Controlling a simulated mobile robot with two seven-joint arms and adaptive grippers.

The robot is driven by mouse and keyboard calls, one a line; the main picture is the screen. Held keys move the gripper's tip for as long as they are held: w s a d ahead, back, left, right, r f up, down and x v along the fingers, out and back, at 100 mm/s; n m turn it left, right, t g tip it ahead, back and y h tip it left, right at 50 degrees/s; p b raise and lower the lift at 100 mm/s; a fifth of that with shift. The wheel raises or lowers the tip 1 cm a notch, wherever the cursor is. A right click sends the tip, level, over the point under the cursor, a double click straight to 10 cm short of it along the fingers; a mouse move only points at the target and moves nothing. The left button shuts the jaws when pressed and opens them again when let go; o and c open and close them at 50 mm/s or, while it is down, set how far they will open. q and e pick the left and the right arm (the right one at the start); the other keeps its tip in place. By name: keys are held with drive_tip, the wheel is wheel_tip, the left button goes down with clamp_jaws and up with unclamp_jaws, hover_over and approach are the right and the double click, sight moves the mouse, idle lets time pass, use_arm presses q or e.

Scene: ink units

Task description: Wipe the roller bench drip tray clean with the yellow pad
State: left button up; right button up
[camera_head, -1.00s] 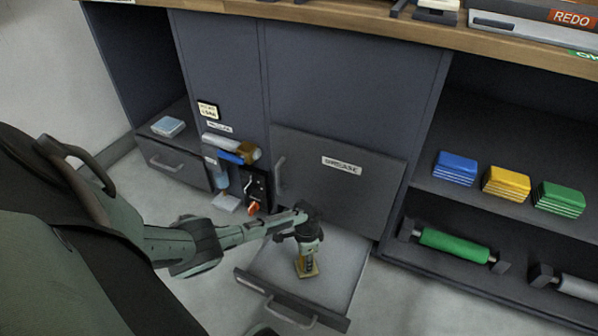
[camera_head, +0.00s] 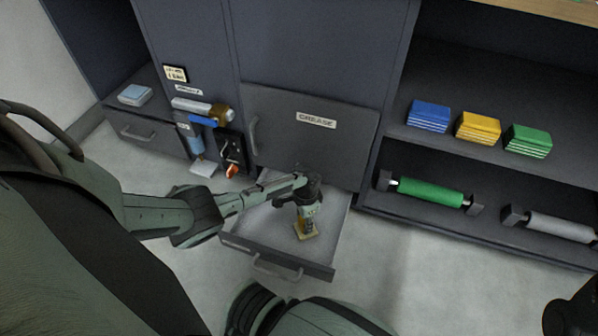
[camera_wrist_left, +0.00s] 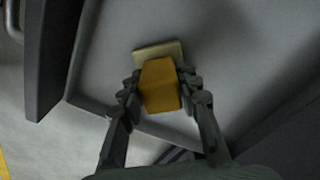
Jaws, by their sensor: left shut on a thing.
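The drip tray (camera_head: 262,228) is a grey drawer-like tray pulled out at floor level under the panel labelled GREASE. My left gripper (camera_head: 307,222) reaches down into it, right of its middle. The gripper is shut on the yellow pad (camera_head: 308,233), which is low over the tray floor; contact is hard to tell. In the left wrist view the pad's orange-yellow block (camera_wrist_left: 160,85) sits between the fingers, with a paler flat base (camera_wrist_left: 158,51) beyond it. I make out no clear stain on the visible tray floor.
A shelf at right holds a blue block (camera_head: 429,116), a yellow block (camera_head: 478,128) and a green block (camera_head: 528,141). Below are a green roller (camera_head: 430,192) and a grey roller (camera_head: 560,226). A red-handled switch (camera_head: 231,168) is left of the tray. Floor right of the tray is clear.

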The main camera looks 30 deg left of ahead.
use_arm(q)
drive_tip(key=shift+w+d, duration=0.15)
drive_tip(key=shift+d, duration=0.4)
drive_tip(key=shift+w+d, duration=0.15)
drive_tip(key=shift+d, duration=0.4)
drive_tip(key=shift+r, duration=0.1)
wheel_tip(320, 180, up, 6)
drive_tip(key=p, duration=0.6)
wheel_tip(320, 180, up, 3)
drive_tip(key=p, duration=0.3)
